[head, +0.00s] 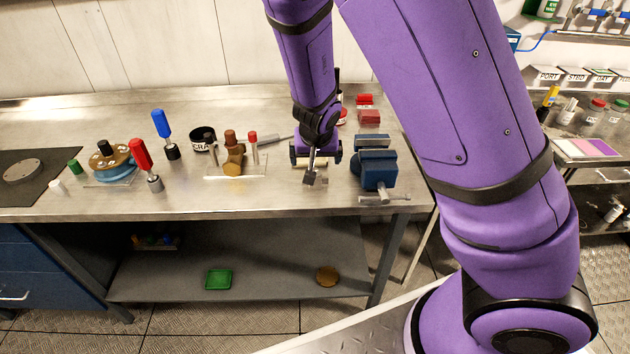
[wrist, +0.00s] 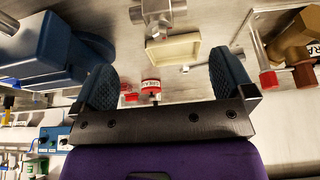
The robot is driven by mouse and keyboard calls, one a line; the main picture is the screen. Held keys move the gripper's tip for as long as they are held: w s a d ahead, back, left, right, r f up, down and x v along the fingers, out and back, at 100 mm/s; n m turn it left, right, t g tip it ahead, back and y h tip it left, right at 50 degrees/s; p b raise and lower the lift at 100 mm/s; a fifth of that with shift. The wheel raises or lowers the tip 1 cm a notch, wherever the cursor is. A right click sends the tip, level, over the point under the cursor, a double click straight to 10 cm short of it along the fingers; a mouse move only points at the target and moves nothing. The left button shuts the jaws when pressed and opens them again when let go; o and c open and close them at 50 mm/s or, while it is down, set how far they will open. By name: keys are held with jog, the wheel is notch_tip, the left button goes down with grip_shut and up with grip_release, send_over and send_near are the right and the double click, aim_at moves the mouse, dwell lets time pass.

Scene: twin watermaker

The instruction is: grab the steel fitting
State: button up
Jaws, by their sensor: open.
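The steel fitting (wrist: 165,14) is a grey metal piece with a branched, tube-like shape. It is at the top edge of the wrist view, partly cut off, beside a cream tray-like block (wrist: 173,48). In the head view my gripper (head: 315,157) points down over the bench.
A blue vise (head: 375,165) stands close to the right of my gripper. A brass valve (head: 234,160) on a pale plate is to the left, with red- and blue-handled tools further left. Red items (head: 368,115) lie behind. The bench's front strip is mostly clear.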

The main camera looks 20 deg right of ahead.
aim_at(315, 169)
jog(key=shift+x, duration=0.9)
jog(key=shift+w+f, duration=0.2)
jog(key=shift+f, duration=0.1)
jog(key=shift+x, duration=2.5)
jog(key=shift+s, duration=0.1)
jog(key=c, duration=1.8)
